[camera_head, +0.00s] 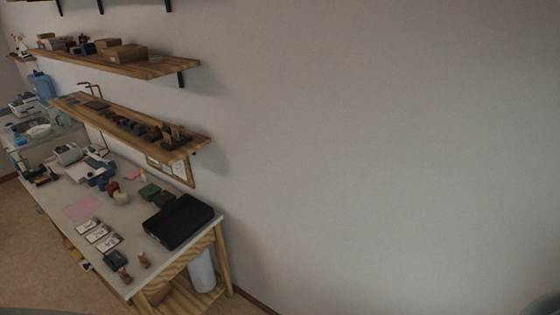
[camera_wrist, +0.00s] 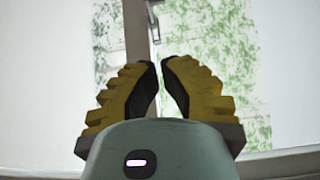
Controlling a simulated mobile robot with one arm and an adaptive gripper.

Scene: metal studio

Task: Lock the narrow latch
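In the wrist view, a small, narrow grey latch (camera_wrist: 155,22) sits on the upright bar of a window frame, near the top of the picture. My gripper (camera_wrist: 160,66), with yellow ribbed fingers and dark inner pads, points up toward it from below. The fingertips are close together with a narrow gap between them, and nothing shows in it. The gripper appears apart from the latch. Whether the latch is locked cannot be told. The head view shows neither the latch nor the gripper.
In the wrist view, panes with green foliage (camera_wrist: 208,45) lie beside the bar, with a pale sill (camera_wrist: 280,163) below. The head view shows a cluttered workbench (camera_head: 142,285), a lower wooden shelf (camera_head: 190,148), an upper shelf (camera_head: 170,69) and a broad bare wall (camera_head: 380,150).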

